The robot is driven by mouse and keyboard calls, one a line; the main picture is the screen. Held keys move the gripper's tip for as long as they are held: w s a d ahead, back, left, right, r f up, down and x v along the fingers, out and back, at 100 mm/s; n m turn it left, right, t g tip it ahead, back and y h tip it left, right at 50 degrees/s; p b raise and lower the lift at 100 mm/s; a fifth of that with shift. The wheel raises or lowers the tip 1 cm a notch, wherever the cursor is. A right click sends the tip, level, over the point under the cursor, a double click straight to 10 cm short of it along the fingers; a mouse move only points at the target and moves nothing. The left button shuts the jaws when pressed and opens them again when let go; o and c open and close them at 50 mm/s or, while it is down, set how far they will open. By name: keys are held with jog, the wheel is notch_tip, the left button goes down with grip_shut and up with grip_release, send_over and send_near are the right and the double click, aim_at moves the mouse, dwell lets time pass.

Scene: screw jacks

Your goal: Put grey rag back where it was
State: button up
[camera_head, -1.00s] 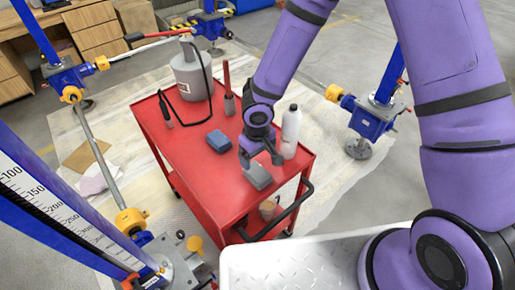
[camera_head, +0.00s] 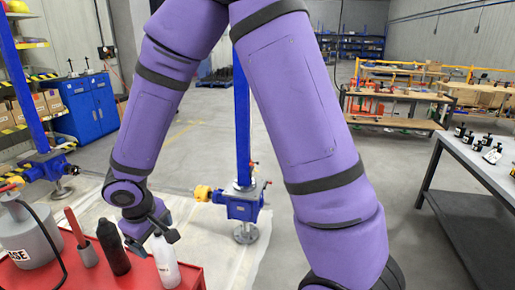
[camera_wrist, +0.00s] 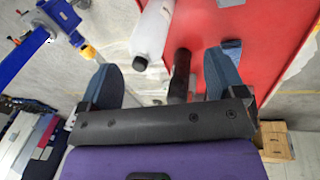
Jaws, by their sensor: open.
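My gripper (camera_head: 152,240) is open over the right part of the red cart, near the white bottle (camera_head: 165,263). In the wrist view my gripper (camera_wrist: 165,78) has its two blue-grey fingers wide apart, with nothing held between them. A small flat blue-grey thing (camera_wrist: 232,44) lies on the red cart top beyond the right finger, partly hidden by it. I cannot tell if it is the grey rag or the blue block seen earlier. The grey rag is not clearly in view in the head view.
The red cart (camera_head: 190,279) also carries a black bottle (camera_head: 113,248), a red-handled tool in a grey holder (camera_head: 88,255) and a grey canister (camera_head: 25,238). A blue screw jack (camera_head: 243,203) stands behind. A dark workbench (camera_head: 470,165) is at right.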

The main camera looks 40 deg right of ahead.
jog(key=s+d+r+m+t, duration=0.1)
jog(key=s+d+r+m, duration=0.15)
jog(key=d+r, duration=0.4)
jog(key=s+d+r+m, duration=0.1)
jog(key=s+d+r, duration=0.25)
jog(key=r, duration=0.55)
jog(key=s+d+r+m+t+y, duration=0.1)
jog(key=s+d+r, duration=0.1)
jog(key=s+r, duration=0.3)
jog(key=s+d+r+t, duration=0.1)
jog(key=s+d+r, duration=0.2)
jog(key=s, duration=0.7)
notch_tip(320, 180, up, 2)
jog(key=shift+d+m+y, duration=0.25)
jog(key=shift+m+y, duration=0.1)
jog(key=shift+y, duration=0.05)
